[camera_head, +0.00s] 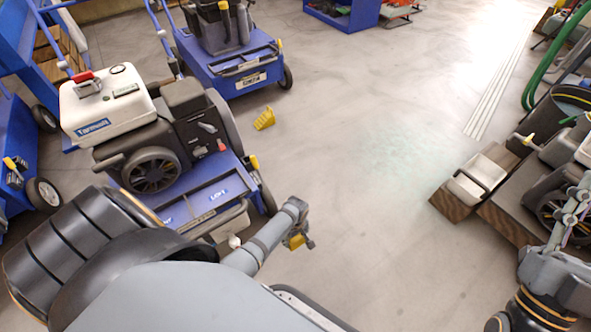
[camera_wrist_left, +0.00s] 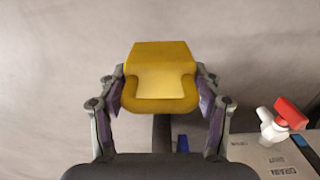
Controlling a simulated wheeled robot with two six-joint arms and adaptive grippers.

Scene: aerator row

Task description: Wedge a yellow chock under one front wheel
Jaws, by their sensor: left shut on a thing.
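My left gripper (camera_head: 298,236) is shut on a yellow chock (camera_head: 296,242), held beside the front corner of the nearest blue aerator (camera_head: 225,178). In the left wrist view the chock (camera_wrist_left: 160,75) sits between the two fingers (camera_wrist_left: 160,108), with pale floor beyond it. The aerator has a white tank and a black engine. A dark wheel (camera_head: 266,193) shows at its right side, to the upper left of the gripper. A second yellow chock (camera_head: 264,118) lies on the floor. My right gripper (camera_head: 572,205) is at the right edge, its fingers unclear against clutter.
Another blue aerator (camera_head: 235,72) stands behind the nearest one, and a blue machine (camera_head: 15,165) is at the left edge. Wooden blocks (camera_head: 455,205) and machine parts fill the right side. The middle floor (camera_head: 370,150) is clear. A red-handled valve (camera_wrist_left: 290,113) shows in the left wrist view.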

